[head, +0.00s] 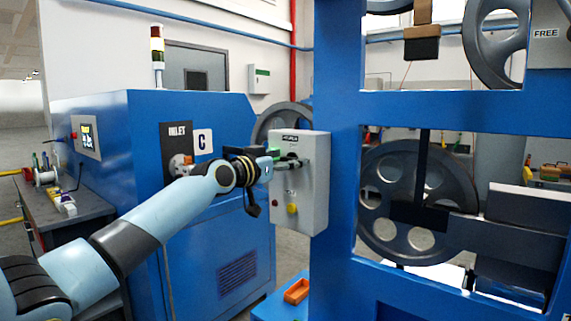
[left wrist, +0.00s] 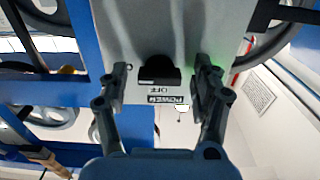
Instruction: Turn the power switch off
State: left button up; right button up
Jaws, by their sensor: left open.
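A grey control box (head: 314,190) is fixed on the blue frame, with a label along its top. My left arm reaches it from the left, and my left gripper (head: 290,161) is at its upper front. In the left wrist view, which shows the box upside down, the black power switch (left wrist: 160,74) lies between the two fingers of the open left gripper (left wrist: 162,84). The words OFF and POWER are printed beside the switch. Gaps show between fingers and switch; contact cannot be told. In the head view the gripper hides the switch. My right gripper is out of view.
A yellow button (head: 292,209) sits lower on the box. The blue frame (head: 338,150) with large grey pulley wheels (head: 410,205) stands right of it. A blue cabinet (head: 222,130) marked C stands behind my arm. An orange tray (head: 297,290) is below.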

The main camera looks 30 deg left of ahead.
pick_arm(q)
jog(key=c, duration=1.2)
jog(key=shift+o, duration=0.2)
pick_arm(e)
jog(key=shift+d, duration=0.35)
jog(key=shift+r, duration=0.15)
pick_arm(q)
jog(key=n+p, duration=0.1)
jog(key=n, duration=0.3)
jog(key=shift+r+n+p, duration=0.1)
jog(key=shift+n+p, duration=0.2)
jog(key=n+p, duration=0.1)
jog(key=n, duration=0.3)
jog(key=shift+n, duration=0.3)
jog(key=n+p, duration=0.2)
jog(key=n, duration=0.2)
jog(key=shift+n, duration=0.3)
jog(key=shift+n+p, duration=0.6)
jog(key=shift+n, duration=1.4)
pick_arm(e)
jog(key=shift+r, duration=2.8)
